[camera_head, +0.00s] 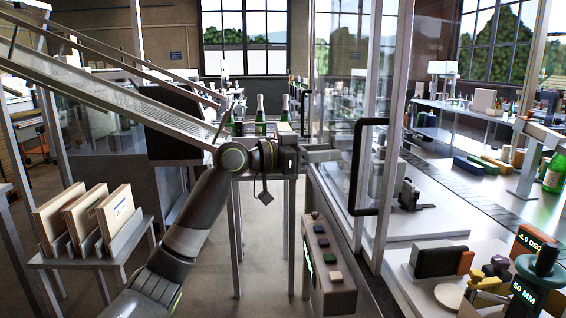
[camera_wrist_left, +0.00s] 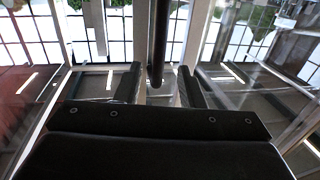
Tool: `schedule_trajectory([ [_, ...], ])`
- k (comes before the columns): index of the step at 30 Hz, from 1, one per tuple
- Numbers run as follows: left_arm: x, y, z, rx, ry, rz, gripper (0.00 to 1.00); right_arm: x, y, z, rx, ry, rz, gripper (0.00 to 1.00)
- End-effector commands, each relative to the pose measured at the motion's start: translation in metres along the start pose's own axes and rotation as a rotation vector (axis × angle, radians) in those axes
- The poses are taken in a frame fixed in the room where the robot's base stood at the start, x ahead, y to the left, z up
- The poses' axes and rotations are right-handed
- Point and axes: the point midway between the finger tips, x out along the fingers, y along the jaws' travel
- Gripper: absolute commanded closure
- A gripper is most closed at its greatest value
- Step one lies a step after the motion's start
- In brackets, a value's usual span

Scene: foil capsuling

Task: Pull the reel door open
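The reel door is a clear glass panel in a pale metal frame (camera_head: 398,75), right of centre in the head view. A black D-shaped handle (camera_head: 355,180) stands upright on it. My left gripper (camera_head: 333,150) is just left of the handle's upright bar, around its middle height. In the left wrist view the two fingers (camera_wrist_left: 159,86) are apart, with the dark handle bar (camera_wrist_left: 157,45) lined up between them. Gaps show on both sides of the bar, so the gripper is open and not closed on it. My right gripper is in neither view.
A button box (camera_head: 328,262) stands below my left gripper. Green bottles (camera_head: 260,115) stand behind it. A rack of wooden boards (camera_head: 90,218) is at the left, under a sloping chute (camera_head: 110,90). A cluttered bench (camera_head: 480,285) fills the lower right.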

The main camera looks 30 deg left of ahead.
Motion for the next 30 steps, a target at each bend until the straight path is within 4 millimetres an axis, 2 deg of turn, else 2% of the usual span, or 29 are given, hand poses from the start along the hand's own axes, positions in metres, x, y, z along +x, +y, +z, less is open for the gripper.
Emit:
schedule_trajectory([
  [6,-0.038,-0.001,0.003,0.003,-0.004,-0.003,0.65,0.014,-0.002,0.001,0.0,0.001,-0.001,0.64],
  [15,-0.078,-0.001,0.003,0.002,-0.003,-0.002,0.65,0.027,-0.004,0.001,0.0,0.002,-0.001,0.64],
  [21,-0.091,0.0,0.001,0.002,-0.001,-0.001,0.65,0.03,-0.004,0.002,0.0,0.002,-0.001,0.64],
  [30,-0.093,0.0,0.0,0.0,0.0,0.0,0.65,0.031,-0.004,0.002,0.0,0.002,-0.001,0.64],
])
